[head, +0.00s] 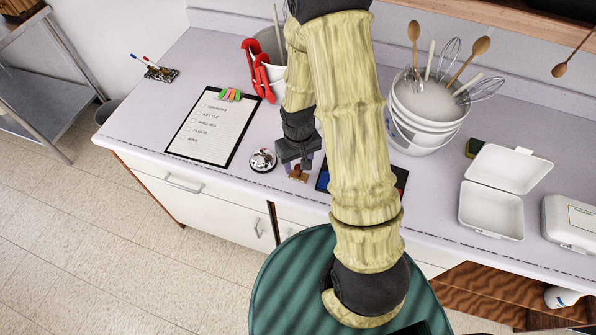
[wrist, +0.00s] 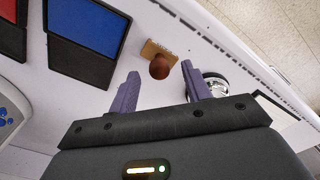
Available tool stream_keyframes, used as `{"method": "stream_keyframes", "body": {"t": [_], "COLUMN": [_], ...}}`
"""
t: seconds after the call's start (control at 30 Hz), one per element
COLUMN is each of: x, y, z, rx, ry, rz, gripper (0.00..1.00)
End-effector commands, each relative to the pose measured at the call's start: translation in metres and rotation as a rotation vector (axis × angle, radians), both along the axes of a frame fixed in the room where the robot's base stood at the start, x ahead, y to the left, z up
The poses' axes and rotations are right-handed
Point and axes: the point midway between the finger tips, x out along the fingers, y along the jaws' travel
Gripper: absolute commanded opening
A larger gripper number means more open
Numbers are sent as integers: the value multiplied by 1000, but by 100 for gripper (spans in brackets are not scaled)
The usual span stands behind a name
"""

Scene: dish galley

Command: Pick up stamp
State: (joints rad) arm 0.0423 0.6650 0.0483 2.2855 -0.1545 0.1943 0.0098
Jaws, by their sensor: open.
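The stamp (head: 299,174) has a round brown knob on a light wooden block and stands on the counter near its front edge. In the wrist view the stamp (wrist: 159,66) shows just beyond the gap between my fingers. My gripper (head: 297,162) is open above the stamp, its two purple fingers pointing down. In the wrist view my gripper (wrist: 161,73) has one finger to each side of the knob. Nothing is held. Whether the fingers are level with the knob I cannot tell.
A silver bell (head: 262,160) stands close left of the stamp, near one finger in the wrist view (wrist: 215,86). A blue and red ink pad (head: 323,179) lies to the right, partly behind my arm. A clipboard (head: 214,128) and a white bucket (head: 428,137) of utensils are farther off.

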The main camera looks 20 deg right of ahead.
Motion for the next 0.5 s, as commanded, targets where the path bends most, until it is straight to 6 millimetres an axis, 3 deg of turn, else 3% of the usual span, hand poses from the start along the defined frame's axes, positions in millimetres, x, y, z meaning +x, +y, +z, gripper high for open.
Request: {"method": "stream_keyframes", "body": {"t": [0.2, 0.5], "x": [-1, 0], "y": [0, 1], "z": [-21, -25], "rx": [1, 0], "ry": [1, -1], "rz": [1, 3], "gripper": [48, 48]}}
